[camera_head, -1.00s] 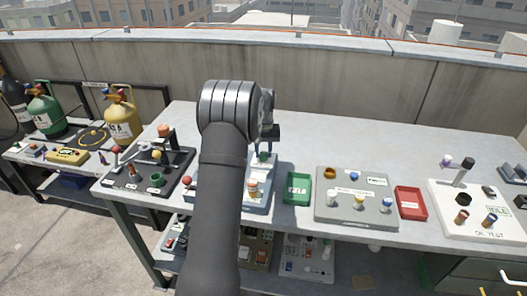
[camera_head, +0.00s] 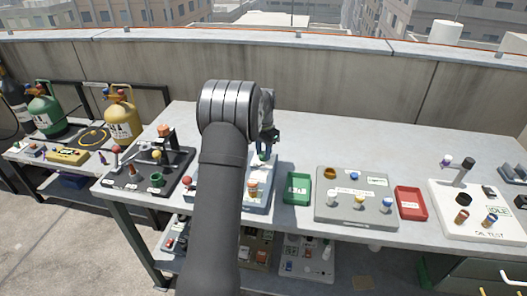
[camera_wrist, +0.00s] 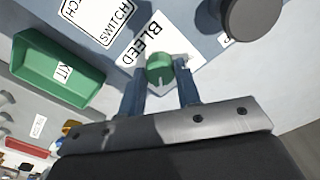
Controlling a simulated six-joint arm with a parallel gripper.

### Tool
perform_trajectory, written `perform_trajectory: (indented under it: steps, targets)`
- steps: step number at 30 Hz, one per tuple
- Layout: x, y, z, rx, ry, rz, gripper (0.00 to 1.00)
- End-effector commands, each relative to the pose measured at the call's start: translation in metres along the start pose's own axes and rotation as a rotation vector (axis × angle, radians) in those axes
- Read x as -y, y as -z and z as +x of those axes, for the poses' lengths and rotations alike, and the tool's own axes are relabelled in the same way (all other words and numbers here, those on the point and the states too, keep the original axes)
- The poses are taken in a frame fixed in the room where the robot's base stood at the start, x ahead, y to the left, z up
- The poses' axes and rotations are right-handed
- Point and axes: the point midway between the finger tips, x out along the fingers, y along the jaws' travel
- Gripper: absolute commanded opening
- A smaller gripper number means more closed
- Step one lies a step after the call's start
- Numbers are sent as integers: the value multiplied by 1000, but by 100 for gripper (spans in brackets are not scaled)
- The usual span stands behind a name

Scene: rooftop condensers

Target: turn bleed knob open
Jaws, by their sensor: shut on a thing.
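The bleed knob is a round green knob (camera_wrist: 160,68) with a pale line on its top. It stands on a panel beside a white BLEED label (camera_wrist: 150,35). In the wrist view my gripper (camera_wrist: 160,75) has its two blue fingers on either side of the knob, shut on it. In the head view my gripper (camera_head: 266,151) is down over the blue-grey panel (camera_head: 262,203), mostly behind my arm. The left part of that panel is hidden by the arm.
A green KIT tray (camera_head: 297,189) stands just right of the panel. A grey board (camera_head: 345,215) with several knobs and a red tray (camera_head: 411,203) lie further right. A dark board (camera_head: 135,185) is at the left. A dark round part (camera_wrist: 250,18) stands near the knob.

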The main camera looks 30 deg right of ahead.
Motion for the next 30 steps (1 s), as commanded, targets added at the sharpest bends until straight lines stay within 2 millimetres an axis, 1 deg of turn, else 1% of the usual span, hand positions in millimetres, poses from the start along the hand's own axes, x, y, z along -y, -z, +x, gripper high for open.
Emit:
perform_trajectory:
  steps: [7,19,20,21,23,30]
  targets:
    - [0,0,-1,-2,1,47,8]
    - [0,0,-1,-2,1,53,8]
    - [0,0,-1,-2,1,53,32]
    - [0,0,-1,-2,1,53,40]
    - [0,0,-1,-1,1,52,52]
    - [0,0,0,-1,1,52,52]
